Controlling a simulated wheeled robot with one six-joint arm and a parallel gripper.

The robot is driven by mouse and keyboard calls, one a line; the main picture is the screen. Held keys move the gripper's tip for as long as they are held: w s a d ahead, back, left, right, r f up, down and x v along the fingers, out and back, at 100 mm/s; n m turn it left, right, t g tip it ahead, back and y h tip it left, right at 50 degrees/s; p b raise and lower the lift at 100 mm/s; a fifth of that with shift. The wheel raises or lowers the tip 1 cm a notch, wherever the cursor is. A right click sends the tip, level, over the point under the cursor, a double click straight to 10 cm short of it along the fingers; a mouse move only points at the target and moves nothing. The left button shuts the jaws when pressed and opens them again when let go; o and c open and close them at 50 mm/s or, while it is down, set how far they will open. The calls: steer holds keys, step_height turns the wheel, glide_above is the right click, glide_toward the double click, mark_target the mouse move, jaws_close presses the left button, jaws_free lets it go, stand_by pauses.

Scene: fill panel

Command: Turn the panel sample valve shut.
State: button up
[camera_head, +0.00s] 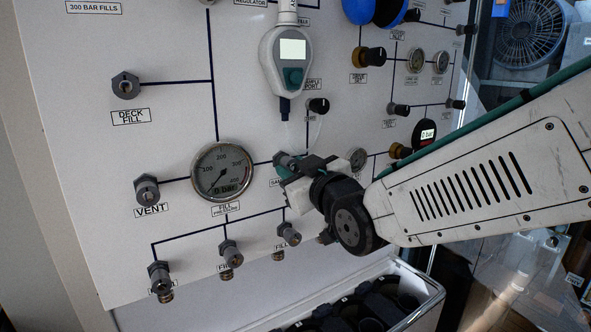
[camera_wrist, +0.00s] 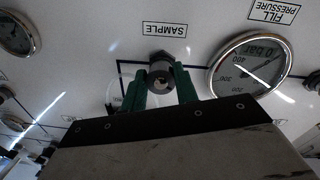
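The sample valve (camera_wrist: 161,72) is a dark grey knob on the white panel, beside the SAMPLE label (camera_wrist: 165,30) in the wrist view. My gripper (camera_wrist: 162,88) has two green fingers, one on each side of the knob. Little or no gap shows between fingers and knob, and I cannot tell whether they press on it. In the head view my gripper (camera_head: 284,168) is at the sample valve (camera_head: 284,160), right of the fill pressure gauge. My wrist and fingers hide part of the valve and its label there.
A hanging analyser (camera_head: 287,60) and a small black knob (camera_head: 318,106) are above. Fill valves (camera_head: 289,234) and an open crate (camera_head: 425,306) are below.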

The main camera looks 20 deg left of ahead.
steer(key=shift+m, duration=0.3)
steer(key=m, duration=1.1)
steer(key=shift+s+a+g, duration=0.1)
steer(key=shift+g, duration=0.2)
steer(key=shift+m, duration=0.3)
steer(key=o, duration=1)
steer(key=v, duration=0.8)
